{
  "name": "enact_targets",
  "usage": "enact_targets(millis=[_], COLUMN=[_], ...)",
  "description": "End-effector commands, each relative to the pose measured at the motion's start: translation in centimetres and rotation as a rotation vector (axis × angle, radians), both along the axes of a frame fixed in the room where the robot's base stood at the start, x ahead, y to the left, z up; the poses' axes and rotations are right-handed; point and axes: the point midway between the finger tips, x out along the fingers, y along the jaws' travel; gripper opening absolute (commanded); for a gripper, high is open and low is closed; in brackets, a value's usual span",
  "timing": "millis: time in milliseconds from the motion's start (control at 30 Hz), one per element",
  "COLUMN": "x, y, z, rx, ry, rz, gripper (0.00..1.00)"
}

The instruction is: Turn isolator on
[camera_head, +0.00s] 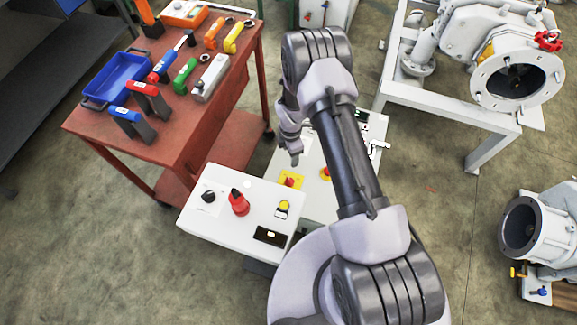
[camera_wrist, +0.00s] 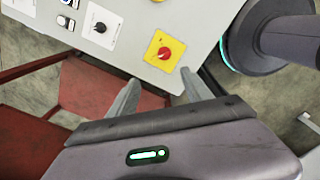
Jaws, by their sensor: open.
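The isolator appears to be the red rotary knob on a square yellow plate (camera_wrist: 165,53) in the wrist view, on the face of a light grey panel. In the head view the yellow plate (camera_head: 291,180) shows just below my gripper (camera_head: 294,158). In the wrist view the two fingers of my gripper (camera_wrist: 158,88) are apart with nothing between them. The fingertips are near the panel's edge, below the knob in the picture, and do not grip it. The knob's handle lies slanted in the wrist view; its on/off marks are too small to read.
A white control box (camera_head: 225,235) with a red knob (camera_head: 239,203) stands in front. Another red and yellow control (camera_head: 325,173) is on the panel. A black rotary switch (camera_wrist: 99,27) is beside the isolator. A red tool cart (camera_head: 190,120) stands left; grey pump equipment (camera_head: 515,85) is right.

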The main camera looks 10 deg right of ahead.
Motion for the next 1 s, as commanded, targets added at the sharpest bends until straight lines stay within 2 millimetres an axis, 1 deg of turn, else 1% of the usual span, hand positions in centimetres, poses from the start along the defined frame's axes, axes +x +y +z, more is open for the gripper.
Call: enact_targets(millis=[33,167,267,400,700,800,900,1000], x=[-0.5,-0.9,-0.9,-1.0,-1.0,-1.0,-1.0,-1.0], y=[0.0,0.0,0.0,0.0,0.0,0.0,0.0,0.0], z=[-1.3,-3.3,-5.4,-8.8,-15.9,-17.7,-18.9,-19.5], rx=[-0.002,-0.002,-0.002,-0.002,-0.003,-0.003,-0.003,-0.004], ry=[0.010,0.016,0.016,0.017,0.017,0.016,0.016,0.014], rz=[0.032,0.066,0.065,0.063,0.061,0.061,0.061,0.061], gripper=[0.58,0.58,0.58,0.58,0.58,0.58,0.58,0.58])
